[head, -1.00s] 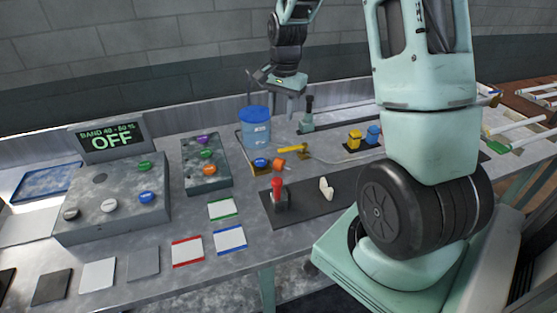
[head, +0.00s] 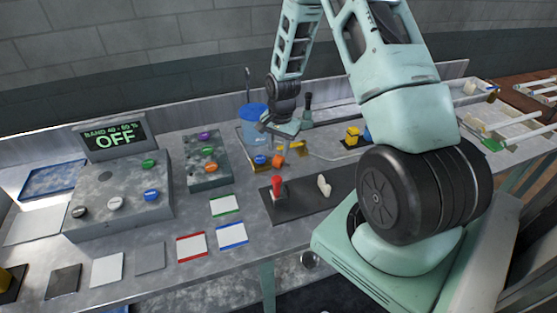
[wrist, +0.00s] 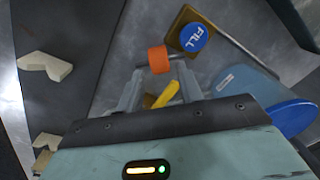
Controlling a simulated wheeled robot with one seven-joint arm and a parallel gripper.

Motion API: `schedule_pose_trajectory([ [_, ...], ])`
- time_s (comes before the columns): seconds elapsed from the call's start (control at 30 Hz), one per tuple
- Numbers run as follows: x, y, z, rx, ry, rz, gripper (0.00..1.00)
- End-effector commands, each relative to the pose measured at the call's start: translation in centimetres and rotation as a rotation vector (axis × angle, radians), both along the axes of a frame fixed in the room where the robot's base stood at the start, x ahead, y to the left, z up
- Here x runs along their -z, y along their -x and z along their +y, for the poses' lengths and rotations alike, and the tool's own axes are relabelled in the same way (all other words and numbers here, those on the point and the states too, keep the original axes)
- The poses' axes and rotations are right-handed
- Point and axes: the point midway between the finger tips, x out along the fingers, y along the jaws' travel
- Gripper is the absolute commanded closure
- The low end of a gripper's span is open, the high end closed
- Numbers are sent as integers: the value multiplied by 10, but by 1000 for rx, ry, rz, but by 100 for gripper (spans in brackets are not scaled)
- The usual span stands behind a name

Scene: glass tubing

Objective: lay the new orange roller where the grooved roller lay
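The orange roller (head: 278,160) is a short cylinder on the bench, right of the blue FILL button (head: 260,160). In the wrist view the orange roller (wrist: 158,59) shows just beyond and between the fingertips of my gripper (wrist: 160,72). The fingers are apart and nothing appears gripped. A yellow bar (wrist: 166,94) shows below the roller, between the fingers. I cannot make out a grooved roller.
A dark mat (head: 300,205) holds a red-topped tool (head: 278,187) and a cream V-shaped piece (head: 324,185). Yellow (head: 353,133) and blue items stand right. Colour-edged cards lie at the front.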

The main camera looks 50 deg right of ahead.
Motion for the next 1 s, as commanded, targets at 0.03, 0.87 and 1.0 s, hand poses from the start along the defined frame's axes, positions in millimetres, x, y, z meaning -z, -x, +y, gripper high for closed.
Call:
schedule_pose_trajectory([
  [0.03, 4, 2, 0, 1, -2, 6, 64],
  [0.87, 38, -1, -1, 0, -1, 0, 100],
  [1.0, 38, -1, -1, 0, 0, 0, 100],
])
